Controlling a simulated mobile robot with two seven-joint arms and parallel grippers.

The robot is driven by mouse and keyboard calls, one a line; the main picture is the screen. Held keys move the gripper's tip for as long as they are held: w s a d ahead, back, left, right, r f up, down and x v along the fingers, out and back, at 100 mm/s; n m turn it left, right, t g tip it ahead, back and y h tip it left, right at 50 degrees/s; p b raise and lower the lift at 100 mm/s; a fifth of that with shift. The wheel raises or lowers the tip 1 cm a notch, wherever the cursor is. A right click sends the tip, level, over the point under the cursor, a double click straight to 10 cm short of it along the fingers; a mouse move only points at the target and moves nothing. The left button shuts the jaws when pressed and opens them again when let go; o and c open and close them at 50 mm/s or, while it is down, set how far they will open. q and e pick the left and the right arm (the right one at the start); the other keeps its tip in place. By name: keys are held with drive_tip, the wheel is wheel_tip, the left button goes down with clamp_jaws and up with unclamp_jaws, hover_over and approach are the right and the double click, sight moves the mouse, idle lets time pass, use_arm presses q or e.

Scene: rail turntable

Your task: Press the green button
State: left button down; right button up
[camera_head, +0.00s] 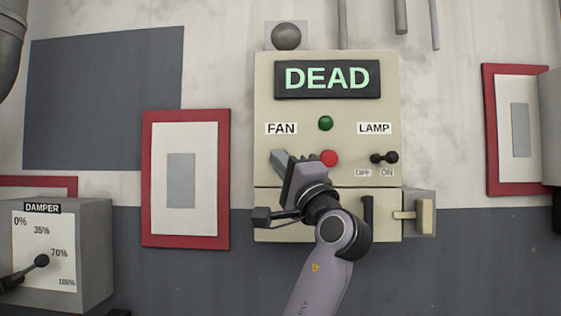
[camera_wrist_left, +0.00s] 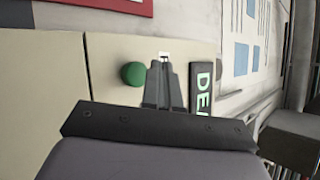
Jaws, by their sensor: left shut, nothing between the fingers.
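The green button (camera_head: 325,123) is a round green knob on the beige control box (camera_head: 350,225), below the lit "DEAD" display (camera_head: 327,78). It also shows in the left wrist view (camera_wrist_left: 133,74), just left of my fingers. In the head view my left gripper (camera_head: 279,157) is in front of the box, below and left of the green button, under the "FAN" label. Its fingers are shut and empty in the left wrist view (camera_wrist_left: 165,68), apart from the button in the picture. Whether the tips touch the box I cannot tell. My right gripper is not in view.
A red button (camera_head: 329,158) sits below the green one, close beside my left gripper. A black lamp switch (camera_head: 384,157) is to its right. A side lever (camera_head: 424,217) juts from the box's right. The damper box (camera_head: 85,250) stands at far left.

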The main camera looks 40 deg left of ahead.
use_arm(q)
drive_tip(key=shift+s+d, duration=1.05)
drive_tip(key=shift+s, duration=0.15)
drive_tip(key=w+d+f+m+t+h, duration=0.2)
drive_tip(key=w+f+m+t+h, duration=0.4)
drive_tip(key=f, duration=0.5)
drive_tip(key=w+d+f+m+t+h, duration=0.25)
drive_tip(key=f+h, duration=0.25)
drive_tip(key=f, duration=0.9)
drive_tip(key=w+d+f+m+t+h, duration=0.15)
drive_tip(key=d+f+h, duration=0.35)
drive_tip(key=f, duration=0.9)
drive_tip(key=s+d+f+n+g+h, duration=0.2)
drive_tip(key=s+d+f+n+h, duration=0.15)
drive_tip(key=s+f, duration=0.65)
drive_tip(key=s+d+f+n+g+h, duration=0.25)
drive_tip(key=s+f+h, duration=0.3)
drive_tip(key=f, duration=0.95)
drive_tip(key=s+d+f+n+g, duration=0.2)
drive_tip(key=s+d+f+n, duration=0.1)
drive_tip(key=s, duration=0.8)
drive_tip(key=shift+s+f+n+h+p, duration=0.15)
drive_tip(key=shift+f+n+h+p, duration=0.25)
drive_tip(key=shift+f, duration=0.5)
